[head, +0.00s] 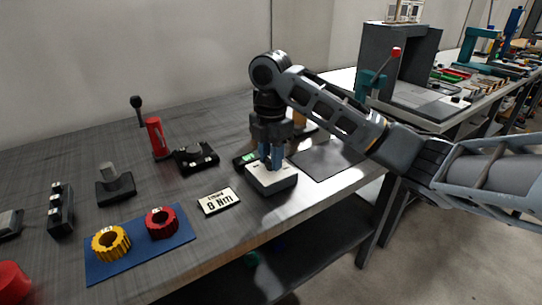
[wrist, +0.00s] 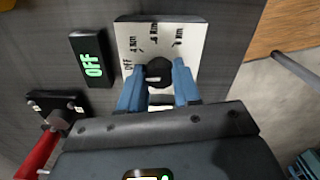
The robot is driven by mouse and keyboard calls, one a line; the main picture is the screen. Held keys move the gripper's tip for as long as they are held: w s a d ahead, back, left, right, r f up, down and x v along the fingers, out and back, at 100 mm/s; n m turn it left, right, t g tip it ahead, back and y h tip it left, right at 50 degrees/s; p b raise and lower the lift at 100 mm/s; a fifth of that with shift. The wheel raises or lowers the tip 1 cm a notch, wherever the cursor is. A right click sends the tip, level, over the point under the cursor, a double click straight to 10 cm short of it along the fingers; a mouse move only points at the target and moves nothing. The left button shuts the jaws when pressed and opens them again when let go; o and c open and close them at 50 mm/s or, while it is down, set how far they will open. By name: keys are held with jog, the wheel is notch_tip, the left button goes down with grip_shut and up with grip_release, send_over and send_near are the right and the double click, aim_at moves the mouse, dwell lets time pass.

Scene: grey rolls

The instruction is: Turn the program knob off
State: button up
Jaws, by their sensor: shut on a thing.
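The program knob (wrist: 158,70) is a dark round knob on a box with a white top face (wrist: 195,35). The face carries an OFF mark on the left and several Nm marks around the knob. In the head view the white-topped box (head: 270,184) stands near the table's front edge. My gripper (head: 271,163) points down onto it, its blue fingers shut on the knob; it also shows in the wrist view (wrist: 158,84). The knob's pointer direction is hard to tell. A small black display (wrist: 92,57) beside the box reads OFF in green.
A white card (head: 219,201) reading 8 Nm lies left of the box. A blue mat (head: 137,258) holds a yellow ring (head: 111,243) and a red ring (head: 161,223). A dark flat plate (head: 325,160) lies right.

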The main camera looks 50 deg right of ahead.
aim_at(270, 159)
jog(key=o, duration=1.1)
jog(key=shift+c, duration=0.2)
notch_tip(270, 159, up, 8)
jog(key=shift+f+p, duration=0.1)
jog(key=shift+p, duration=0.8)
